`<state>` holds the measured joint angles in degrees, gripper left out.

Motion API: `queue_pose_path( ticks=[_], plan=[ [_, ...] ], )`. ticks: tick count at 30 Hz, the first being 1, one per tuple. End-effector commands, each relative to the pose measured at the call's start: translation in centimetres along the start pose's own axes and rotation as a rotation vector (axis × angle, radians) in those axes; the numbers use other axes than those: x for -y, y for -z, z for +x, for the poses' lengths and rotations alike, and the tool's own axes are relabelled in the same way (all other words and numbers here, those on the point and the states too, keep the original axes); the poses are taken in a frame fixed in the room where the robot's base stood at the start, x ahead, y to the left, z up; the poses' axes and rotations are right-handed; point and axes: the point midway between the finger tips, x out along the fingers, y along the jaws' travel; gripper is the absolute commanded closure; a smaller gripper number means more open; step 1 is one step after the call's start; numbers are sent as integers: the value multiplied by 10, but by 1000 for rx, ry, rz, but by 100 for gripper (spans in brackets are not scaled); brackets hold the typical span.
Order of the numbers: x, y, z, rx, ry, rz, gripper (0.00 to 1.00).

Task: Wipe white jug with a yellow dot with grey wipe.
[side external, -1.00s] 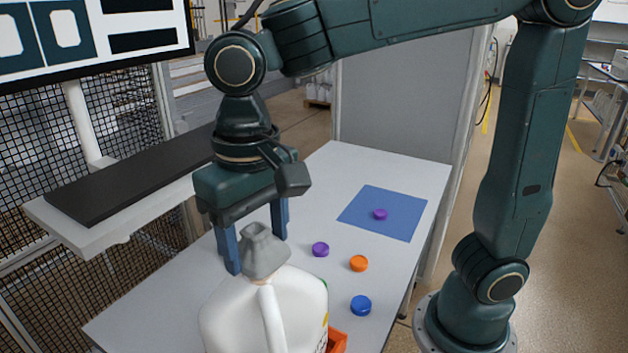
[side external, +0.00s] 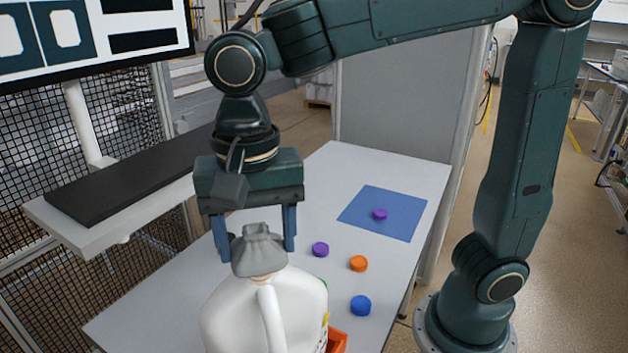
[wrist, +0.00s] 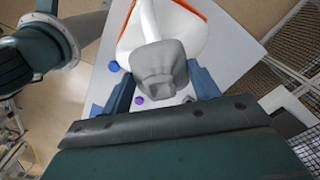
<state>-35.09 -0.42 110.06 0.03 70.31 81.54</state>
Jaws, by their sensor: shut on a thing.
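The white jug (side external: 300,305) stands upright at the near end of the table, its lower part cut off by the picture edge. I cannot make out a yellow dot on it clearly. The grey wipe (side external: 259,250) is bunched over the jug's neck and covers its mouth. My gripper (side external: 258,245) is above the jug, its blue fingers on either side of the wipe and shut on it. In the wrist view the wipe (wrist: 160,70) lies between the fingers, over the jug (wrist: 172,28).
An orange tray (side external: 338,341) shows beside the jug. Purple (side external: 320,249), orange (side external: 358,263) and blue (side external: 361,305) caps lie to the right. Another purple cap (side external: 380,214) lies on a blue mat (side external: 405,222). A dark conveyor (side external: 120,187) is at the left.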

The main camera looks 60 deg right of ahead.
Motion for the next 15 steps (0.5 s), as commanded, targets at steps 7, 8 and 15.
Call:
queue_pose_path(
  ticks=[7,8,15],
  plan=[
    [0,0,1,0,-2,193,80],
    [0,0,1,0,-2,216,80],
    [0,0,1,0,-2,403,80]
  ],
)
